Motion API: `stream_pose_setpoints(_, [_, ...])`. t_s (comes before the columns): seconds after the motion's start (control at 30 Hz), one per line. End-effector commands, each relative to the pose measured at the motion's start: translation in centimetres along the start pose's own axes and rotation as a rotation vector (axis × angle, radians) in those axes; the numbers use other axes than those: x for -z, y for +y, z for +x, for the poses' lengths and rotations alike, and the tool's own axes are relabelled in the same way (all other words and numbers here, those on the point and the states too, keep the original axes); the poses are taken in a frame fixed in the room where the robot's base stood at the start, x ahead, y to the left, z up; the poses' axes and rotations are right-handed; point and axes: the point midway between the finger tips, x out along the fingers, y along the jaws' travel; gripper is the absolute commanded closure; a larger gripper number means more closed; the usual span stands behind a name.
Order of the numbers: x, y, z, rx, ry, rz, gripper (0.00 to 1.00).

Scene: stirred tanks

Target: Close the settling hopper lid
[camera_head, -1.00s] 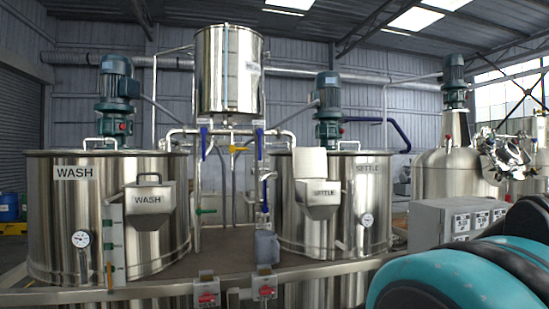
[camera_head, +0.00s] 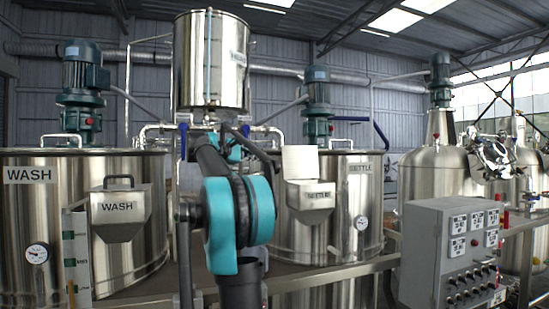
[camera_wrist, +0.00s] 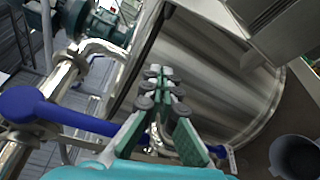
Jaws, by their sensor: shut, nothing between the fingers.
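The settling hopper (camera_head: 312,200) is a steel chute labelled SETTLE on the front of the SETTLE tank (camera_head: 350,220). Its lid (camera_head: 300,161) is a pale flat panel standing upright at the hopper's back, so the hopper is open. In the head view my teal and black arm reaches up left of the hopper, and my gripper cannot be made out there. In the wrist view my gripper (camera_wrist: 162,74) is shut and empty, with its fingers in front of a shiny curved tank wall. A grey box-like body, perhaps the hopper, is at that view's upper right (camera_wrist: 280,28).
A blue-handled valve (camera_wrist: 20,103) and steel pipes lie close to my gripper on the left. A closed WASH hopper (camera_head: 120,208) is further left. A raised steel vessel (camera_head: 212,60) stands above, and a grey control box (camera_head: 425,255) is at the right.

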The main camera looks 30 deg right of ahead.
Motion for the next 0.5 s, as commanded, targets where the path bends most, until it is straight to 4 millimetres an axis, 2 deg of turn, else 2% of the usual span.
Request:
stream_pose_setpoints(0.17, [-0.2, 0.2, 1.8, -0.004, -0.006, -0.002, 1.0])
stream_pose_setpoints(0.5, [-0.2, 0.2, 8.4, -0.003, -0.005, -0.001, 1.0])
